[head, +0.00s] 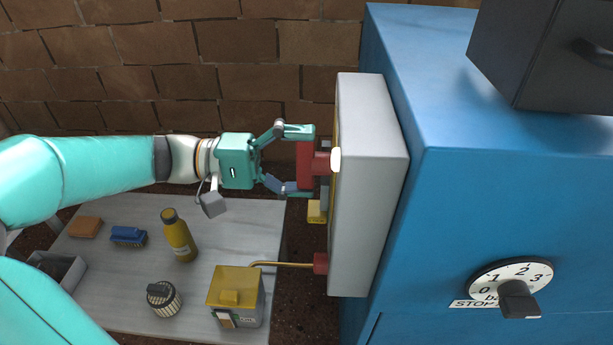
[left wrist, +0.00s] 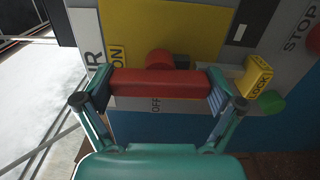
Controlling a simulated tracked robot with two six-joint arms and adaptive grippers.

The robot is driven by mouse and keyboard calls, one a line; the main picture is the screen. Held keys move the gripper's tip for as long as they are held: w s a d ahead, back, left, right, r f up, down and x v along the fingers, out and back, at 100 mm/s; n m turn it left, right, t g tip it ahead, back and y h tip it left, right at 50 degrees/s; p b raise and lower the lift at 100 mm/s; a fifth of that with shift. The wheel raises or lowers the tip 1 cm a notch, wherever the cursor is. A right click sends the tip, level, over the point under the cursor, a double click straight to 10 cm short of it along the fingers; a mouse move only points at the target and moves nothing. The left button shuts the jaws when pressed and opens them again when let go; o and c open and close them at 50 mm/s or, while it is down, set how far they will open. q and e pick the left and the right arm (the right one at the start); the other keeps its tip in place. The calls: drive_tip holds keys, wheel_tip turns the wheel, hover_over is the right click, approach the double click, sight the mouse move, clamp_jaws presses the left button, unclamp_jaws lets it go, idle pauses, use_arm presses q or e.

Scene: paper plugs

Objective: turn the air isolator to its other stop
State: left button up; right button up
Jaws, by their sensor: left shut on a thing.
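The air isolator's red handle (head: 305,158) sticks out from the left face of a grey panel box. My left gripper (head: 296,160) is shut on it, one finger at each end of the bar. In the left wrist view the red bar (left wrist: 160,84) lies crosswise between the fingers of my left gripper (left wrist: 160,90), in front of a yellow plate (left wrist: 200,25). An ON label (left wrist: 117,56) shows above the bar's left part. An OFF label (left wrist: 155,104) shows just below its middle, partly covered. My right gripper is not in view.
A yellow LOCK block (left wrist: 258,78) and a green button (left wrist: 270,103) sit right of the handle. A blue cabinet (head: 500,180) with a dial (head: 512,285) stands right.

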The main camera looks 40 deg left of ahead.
use_arm(q)
drive_tip(key=shift+f+m, duration=0.2)
drive_tip(key=shift+m, duration=0.1)
drive_tip(key=o, duration=0.8)
drive_tip(key=shift+s+a+r, duration=0.1)
drive_tip(key=shift+s+a, duration=0.2)
drive_tip(key=shift+a, duration=0.2)
drive_tip(key=v, duration=1)
drive_tip(key=shift+s+a, duration=0.2)
drive_tip(key=shift+a, duration=0.15)
